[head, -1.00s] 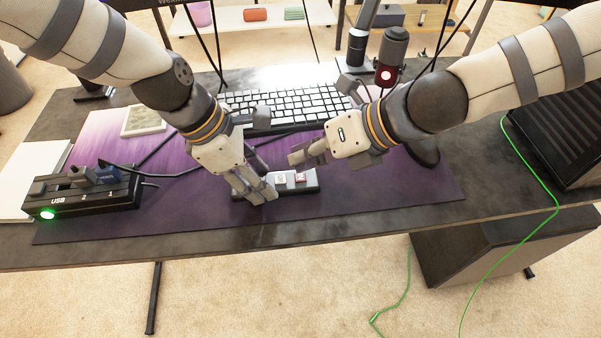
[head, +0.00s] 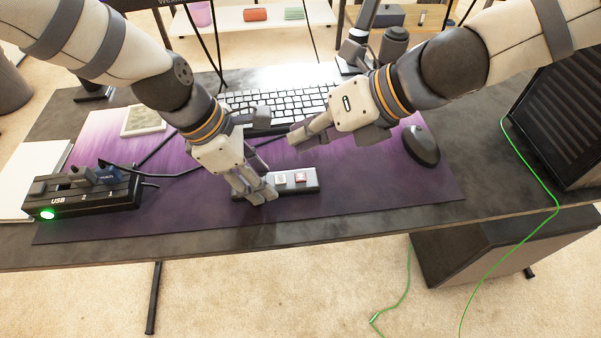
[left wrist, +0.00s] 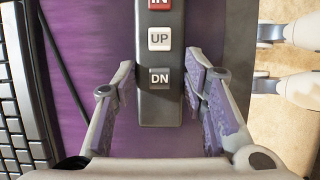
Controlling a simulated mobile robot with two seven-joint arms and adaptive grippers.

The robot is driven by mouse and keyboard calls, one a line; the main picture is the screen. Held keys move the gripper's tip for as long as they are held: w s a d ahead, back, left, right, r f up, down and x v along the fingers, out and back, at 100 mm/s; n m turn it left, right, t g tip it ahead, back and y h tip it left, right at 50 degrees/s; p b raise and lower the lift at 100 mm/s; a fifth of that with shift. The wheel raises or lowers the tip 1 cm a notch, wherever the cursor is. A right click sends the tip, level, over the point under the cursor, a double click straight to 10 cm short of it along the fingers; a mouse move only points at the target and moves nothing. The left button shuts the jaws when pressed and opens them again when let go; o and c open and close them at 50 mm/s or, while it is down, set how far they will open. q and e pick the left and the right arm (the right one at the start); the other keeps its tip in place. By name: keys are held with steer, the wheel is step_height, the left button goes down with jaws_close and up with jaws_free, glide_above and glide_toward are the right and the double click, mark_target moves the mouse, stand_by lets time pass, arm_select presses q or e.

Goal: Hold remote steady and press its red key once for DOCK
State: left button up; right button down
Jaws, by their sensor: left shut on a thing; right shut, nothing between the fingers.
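The remote (head: 311,184) is a dark grey bar lying on the purple desk mat. Its red key (head: 301,176) is toward the right end, beside a white key (head: 281,178). My right gripper (head: 296,138) is shut and empty, above and behind the remote, apart from the red key.
A keyboard (head: 275,103) lies behind the grippers, and a black mouse (head: 421,146) is at the right. A USB hub (head: 80,196) with plugs, cables and a green light stands at the left. The mat (head: 375,185) is clear right of the remote.

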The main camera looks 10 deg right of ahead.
stand_by(0.3)
arm_select(q)
steer(key=o, duration=1.3)
